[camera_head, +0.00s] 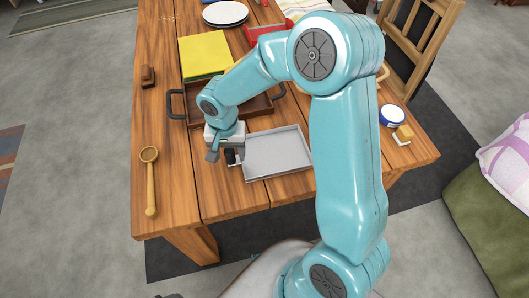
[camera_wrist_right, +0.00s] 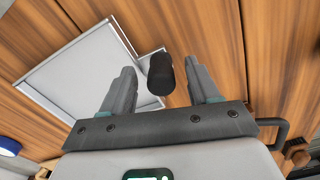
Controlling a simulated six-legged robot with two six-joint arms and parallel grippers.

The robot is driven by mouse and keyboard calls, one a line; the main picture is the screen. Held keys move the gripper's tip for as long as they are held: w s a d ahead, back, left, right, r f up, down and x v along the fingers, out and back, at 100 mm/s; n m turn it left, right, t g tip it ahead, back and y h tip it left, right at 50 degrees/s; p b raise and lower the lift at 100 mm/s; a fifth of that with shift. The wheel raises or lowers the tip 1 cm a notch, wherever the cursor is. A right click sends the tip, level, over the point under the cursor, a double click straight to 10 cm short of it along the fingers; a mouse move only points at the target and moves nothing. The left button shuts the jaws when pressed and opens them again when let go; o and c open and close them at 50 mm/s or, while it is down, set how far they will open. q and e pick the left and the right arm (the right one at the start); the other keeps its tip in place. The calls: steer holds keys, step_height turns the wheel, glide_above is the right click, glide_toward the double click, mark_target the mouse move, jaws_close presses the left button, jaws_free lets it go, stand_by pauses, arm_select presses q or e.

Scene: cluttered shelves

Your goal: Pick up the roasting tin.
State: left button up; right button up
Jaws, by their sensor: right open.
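The roasting tin is a shallow light-grey rectangular tray (camera_head: 280,153) with a short black handle (camera_head: 231,157) on its left side. It lies flat on the wooden table near the front edge. In the wrist view the tin (camera_wrist_right: 80,72) is at the upper left, and its black handle (camera_wrist_right: 160,75) shows between the fingertips. My right gripper (camera_head: 222,153) is open at the handle, one finger on each side, with gaps visible to both. My left gripper is not in view.
Just behind is a brown tray (camera_head: 257,106) with black handles, and a yellow item (camera_head: 204,53) beyond it. A wooden ladle (camera_head: 150,180) and a brown brush-like item (camera_head: 147,76) lie left. A blue-and-white round container (camera_head: 392,116) stands right.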

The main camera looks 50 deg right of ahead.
jaws_close()
steer(key=shift+r, duration=0.15)
